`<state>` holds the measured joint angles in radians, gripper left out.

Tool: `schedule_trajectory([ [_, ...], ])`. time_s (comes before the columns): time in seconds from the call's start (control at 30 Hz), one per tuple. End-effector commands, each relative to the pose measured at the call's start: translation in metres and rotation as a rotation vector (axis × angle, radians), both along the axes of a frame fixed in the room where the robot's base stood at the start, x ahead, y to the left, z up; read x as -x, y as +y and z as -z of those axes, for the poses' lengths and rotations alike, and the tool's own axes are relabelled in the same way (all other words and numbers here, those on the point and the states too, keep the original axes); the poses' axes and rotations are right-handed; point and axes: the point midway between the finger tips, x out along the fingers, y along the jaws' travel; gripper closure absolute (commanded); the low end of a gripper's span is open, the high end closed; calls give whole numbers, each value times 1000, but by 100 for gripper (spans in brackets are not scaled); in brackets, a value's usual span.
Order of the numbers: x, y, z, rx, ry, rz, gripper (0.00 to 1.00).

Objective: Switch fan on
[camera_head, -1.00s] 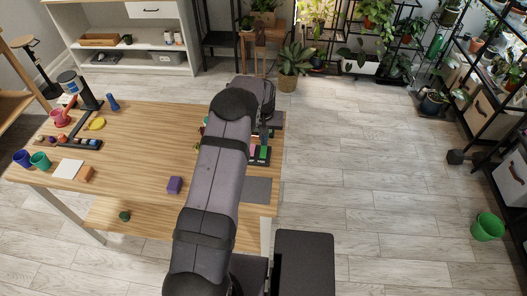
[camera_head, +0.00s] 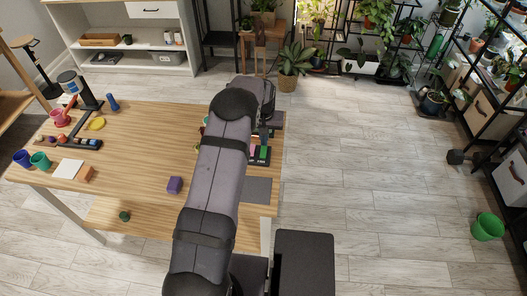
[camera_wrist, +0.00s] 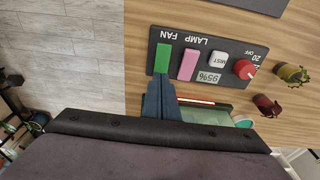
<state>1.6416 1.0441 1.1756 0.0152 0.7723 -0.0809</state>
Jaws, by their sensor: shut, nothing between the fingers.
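The control panel (camera_wrist: 217,33) is a dark plate on the table with upside-down labels FAN and LAMP. Under FAN is a green switch (camera_wrist: 162,57); next to it under LAMP is a pink switch (camera_wrist: 188,65). My gripper (camera_wrist: 160,82) is shut and empty, its fingertips at the near end of the green switch. I cannot tell whether they touch it. In the head view my arm hides much of the panel, but the green switch (camera_head: 263,152) shows beside it. No fan is clearly seen.
The panel also has a white MIST button (camera_wrist: 218,61), a red knob (camera_wrist: 245,69) and a 95% display (camera_wrist: 208,77). A purple block (camera_head: 174,185) lies on the open tabletop (camera_head: 140,150).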

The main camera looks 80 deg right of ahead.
Motion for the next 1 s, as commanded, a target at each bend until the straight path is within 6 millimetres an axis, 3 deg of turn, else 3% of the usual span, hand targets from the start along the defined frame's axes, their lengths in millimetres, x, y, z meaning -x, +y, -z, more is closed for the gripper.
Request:
schedule_trajectory([
  [1.0,0,0,13,0,0,0,100],
])
